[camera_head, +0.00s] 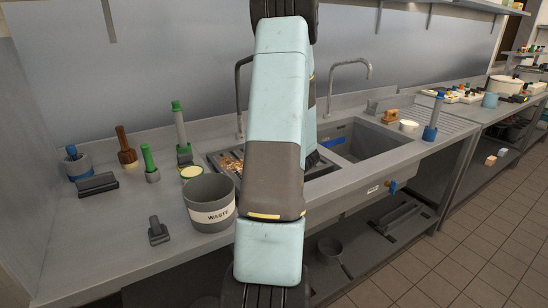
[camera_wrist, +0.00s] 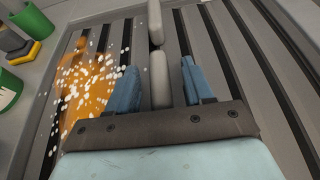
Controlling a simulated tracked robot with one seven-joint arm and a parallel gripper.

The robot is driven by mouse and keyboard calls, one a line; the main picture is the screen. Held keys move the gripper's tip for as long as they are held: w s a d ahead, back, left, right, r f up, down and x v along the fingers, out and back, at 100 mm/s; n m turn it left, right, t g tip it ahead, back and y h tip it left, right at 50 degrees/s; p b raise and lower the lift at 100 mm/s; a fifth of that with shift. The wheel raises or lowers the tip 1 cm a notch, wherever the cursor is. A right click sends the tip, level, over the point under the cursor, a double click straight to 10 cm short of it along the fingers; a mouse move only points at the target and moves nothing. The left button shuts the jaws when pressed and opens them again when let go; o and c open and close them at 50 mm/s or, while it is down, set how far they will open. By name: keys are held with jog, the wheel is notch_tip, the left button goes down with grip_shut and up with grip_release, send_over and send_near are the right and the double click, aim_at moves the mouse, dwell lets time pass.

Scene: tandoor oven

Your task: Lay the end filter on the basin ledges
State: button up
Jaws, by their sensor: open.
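Slatted metal filters (camera_wrist: 225,62) lie side by side below my gripper (camera_wrist: 159,66) in the wrist view. I cannot tell which is the end filter. Two pale grey rounded bars, likely handles, lie end to end along the seam; the nearer bar (camera_wrist: 158,82) is between my two blue fingers. My gripper is open, with a gap showing on each side of that bar. In the head view the slatted filter (camera_head: 222,158) shows over the left part of the sink, beside the open basin (camera_head: 368,142). My arm hides the middle of the sink and my gripper there.
Orange residue with white bits (camera_wrist: 85,85) covers the left slats. A grey waste bin (camera_head: 210,205) stands at the counter's front, with brushes and bottles (camera_head: 126,148) behind. A faucet (camera_head: 350,68) rises behind the basin. The front-left counter is mostly clear.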

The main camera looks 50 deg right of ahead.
jog(key=v, duration=1.1)
jog(key=shift+s+r, duration=0.15)
jog(key=shift+s, duration=0.2)
jog(key=w+a+r+n+g+y, duration=0.1)
jog(key=w+a+r+n+y, duration=0.2)
jog(key=a+n, duration=0.35)
jog(key=w+a+r+n+y, duration=0.3)
jog(key=a, duration=0.6)
jog(key=w+a+r+n+g+y, duration=0.1)
jog(key=w+a+r+n+y, duration=0.3)
jog(key=a, duration=0.4)
jog(key=s+a+r+n+g, duration=0.2)
jog(key=s+a+n, duration=0.1)
jog(key=a+n, duration=0.3)
jog(key=s+a+r+n+g, duration=0.1)
jog(key=s+a+n+g, duration=0.15)
jog(key=a+n, duration=0.4)
jog(key=s+a+r+n+h, duration=0.3)
jog(key=s+n, duration=0.2)
jog(key=n, duration=0.1)
jog(key=s+a+r+n+h, duration=0.2)
jog(key=s+a+r+n, duration=0.1)
jog(key=s+n, duration=0.3)
jog(key=shift+s+a+n+g+h, duration=0.2)
jog(key=shift+a+n+g+h, duration=0.3)
jog(key=shift+n, duration=0.3)
jog(key=shift+r, duration=0.15)
